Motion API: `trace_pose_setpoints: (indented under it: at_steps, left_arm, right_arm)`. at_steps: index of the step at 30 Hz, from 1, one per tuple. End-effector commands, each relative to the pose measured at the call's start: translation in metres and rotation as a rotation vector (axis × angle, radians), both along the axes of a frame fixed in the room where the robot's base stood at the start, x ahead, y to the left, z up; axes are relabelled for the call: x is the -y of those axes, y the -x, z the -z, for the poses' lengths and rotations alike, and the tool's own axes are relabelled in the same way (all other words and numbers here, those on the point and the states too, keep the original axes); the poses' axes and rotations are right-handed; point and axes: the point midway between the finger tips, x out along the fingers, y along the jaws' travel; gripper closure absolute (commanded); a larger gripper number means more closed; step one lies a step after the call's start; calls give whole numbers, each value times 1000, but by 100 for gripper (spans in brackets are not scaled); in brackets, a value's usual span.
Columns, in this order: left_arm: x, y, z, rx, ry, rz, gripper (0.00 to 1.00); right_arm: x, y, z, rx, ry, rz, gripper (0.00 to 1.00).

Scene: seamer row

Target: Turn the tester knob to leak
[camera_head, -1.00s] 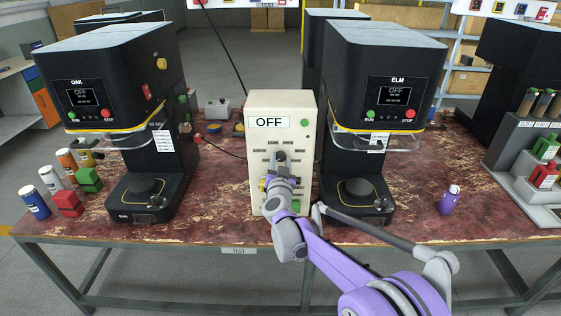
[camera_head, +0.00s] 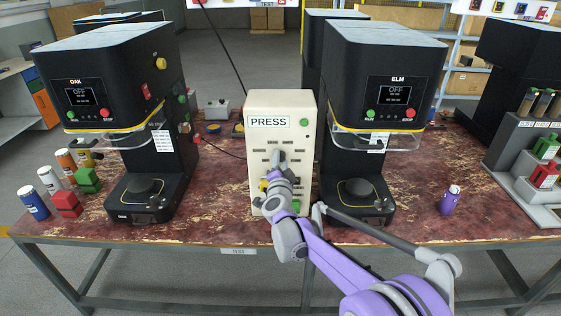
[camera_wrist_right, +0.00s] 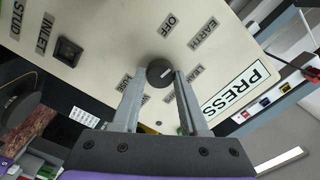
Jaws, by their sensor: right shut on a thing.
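The tester (camera_head: 256,150) is a cream box on the table between the two black machines. Its sign (camera_head: 268,122) reads PRESS, and the sign also shows in the right wrist view (camera_wrist_right: 236,92). The dark round knob (camera_wrist_right: 160,72) sits on the tester's face, with small labels around it including OFF, EARTH and LEAK. My right gripper (camera_wrist_right: 162,80) is shut on the knob, one finger on each side. In the head view my right gripper (camera_head: 278,160) is at the tester's front and hides the knob. My left gripper is not in view.
The OAK machine (camera_head: 115,75) stands left of the tester and the ELM machine (camera_head: 385,75) close on its right. Several cans and red and green blocks are at the left. A purple bottle (camera_head: 450,200) stands at the right. The front middle-right tabletop is mostly clear.

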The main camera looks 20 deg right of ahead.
Motion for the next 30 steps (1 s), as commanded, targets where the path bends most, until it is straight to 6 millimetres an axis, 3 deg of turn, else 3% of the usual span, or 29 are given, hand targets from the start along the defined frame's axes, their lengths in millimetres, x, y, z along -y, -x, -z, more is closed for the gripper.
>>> trace_pose_setpoints:
  at_steps: [30]
  left_arm:
    - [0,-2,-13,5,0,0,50]
  right_arm:
    - [-1,0,2,243,-853,-2,100]
